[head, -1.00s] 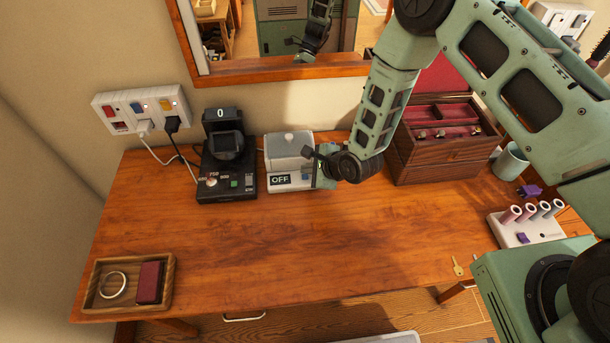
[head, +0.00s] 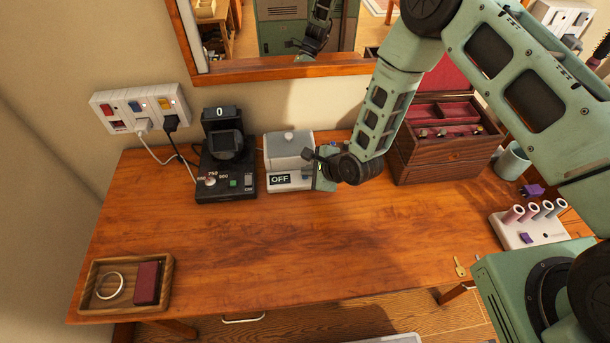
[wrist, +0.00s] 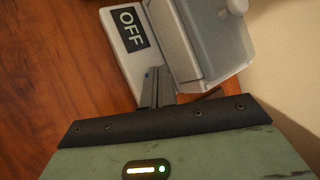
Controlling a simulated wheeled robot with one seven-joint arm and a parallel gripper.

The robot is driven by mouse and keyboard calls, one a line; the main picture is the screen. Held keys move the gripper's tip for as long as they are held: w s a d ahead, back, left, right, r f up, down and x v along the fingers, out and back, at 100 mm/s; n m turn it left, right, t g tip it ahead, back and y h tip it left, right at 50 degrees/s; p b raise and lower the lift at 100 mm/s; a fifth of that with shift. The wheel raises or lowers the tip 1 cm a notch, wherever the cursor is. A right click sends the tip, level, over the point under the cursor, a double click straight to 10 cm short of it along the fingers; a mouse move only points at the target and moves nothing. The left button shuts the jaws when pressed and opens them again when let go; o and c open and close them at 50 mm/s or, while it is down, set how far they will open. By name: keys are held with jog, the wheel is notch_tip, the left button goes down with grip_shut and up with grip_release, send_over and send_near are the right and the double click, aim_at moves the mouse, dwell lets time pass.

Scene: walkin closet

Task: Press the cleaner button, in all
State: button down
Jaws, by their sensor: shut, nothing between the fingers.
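The cleaner (head: 287,153) is a pale grey box with a grey lid and a small round knob on top. It stands on the wooden table against the wall. Its front label (head: 280,179) reads OFF, and the label also shows in the wrist view (wrist: 132,28). My gripper (wrist: 156,82) is shut and empty, its fingertips at the cleaner's front housing beside the lid. A small bluish spot shows by the fingertips; the fingers partly hide this area, and I cannot tell whether they touch it. In the head view my gripper (head: 316,174) is at the cleaner's right side.
A black device (head: 226,165) with a 0 display stands close left of the cleaner. A power strip (head: 140,107) with cables is on the wall. A wooden jewelry box (head: 446,160) stands right of my wrist. A tray (head: 168,297) lies front left. The table's middle is clear.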

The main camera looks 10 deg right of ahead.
aim_at(308, 179)
jog(key=shift+f, duration=0.25)
jog(key=shift+r, duration=0.1)
dwell(0.4)
jog(key=shift+r+p, duration=0.3)
jog(key=shift+r, duration=0.45)
notch_tip(308, 179, up, 5)
jog(key=p, duration=0.3)
dwell(0.9)
